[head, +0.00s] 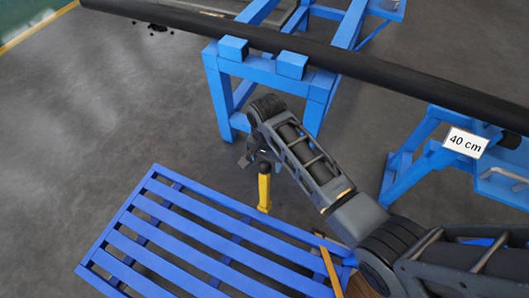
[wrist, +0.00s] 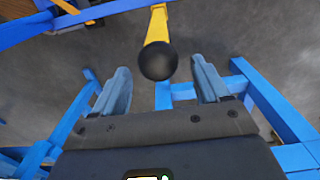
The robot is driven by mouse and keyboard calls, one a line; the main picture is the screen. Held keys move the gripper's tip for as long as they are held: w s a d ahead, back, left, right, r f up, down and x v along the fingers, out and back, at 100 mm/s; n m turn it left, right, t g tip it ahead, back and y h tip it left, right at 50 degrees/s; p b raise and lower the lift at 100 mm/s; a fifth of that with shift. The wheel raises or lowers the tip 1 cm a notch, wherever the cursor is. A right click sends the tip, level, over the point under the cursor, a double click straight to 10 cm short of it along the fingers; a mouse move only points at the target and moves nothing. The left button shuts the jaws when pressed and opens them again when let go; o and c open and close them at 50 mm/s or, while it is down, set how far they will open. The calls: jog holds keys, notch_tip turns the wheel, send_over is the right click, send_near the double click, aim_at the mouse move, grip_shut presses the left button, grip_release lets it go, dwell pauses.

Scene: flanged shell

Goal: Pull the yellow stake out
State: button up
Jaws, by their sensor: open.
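The yellow stake (head: 264,190) stands roughly upright beside the blue slatted platform, its dark top close below my gripper (head: 252,158). In the wrist view the yellow shaft (wrist: 157,25) runs from the top edge to a round black knob (wrist: 158,60). My gripper (wrist: 160,66) is open, with one grey finger to the left of the knob and one to the right. Gaps show on both sides, and neither finger appears to touch it. I cannot tell how deep the knob sits between the fingers. The stake's foot is unclear.
The blue slatted platform (head: 190,236) lies low at the front left. A long black pipe (head: 330,55) crosses the back over blue trestles (head: 222,92). A "40 cm" sign (head: 465,143) hangs at right. Grey floor (head: 90,110) is clear at left.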

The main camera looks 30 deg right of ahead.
jog(key=shift+f+b, duration=0.3)
jog(key=shift+f, duration=2.1)
jog(key=shift+c, duration=0.3)
grip_shut()
jog(key=shift+r+p, duration=5.1)
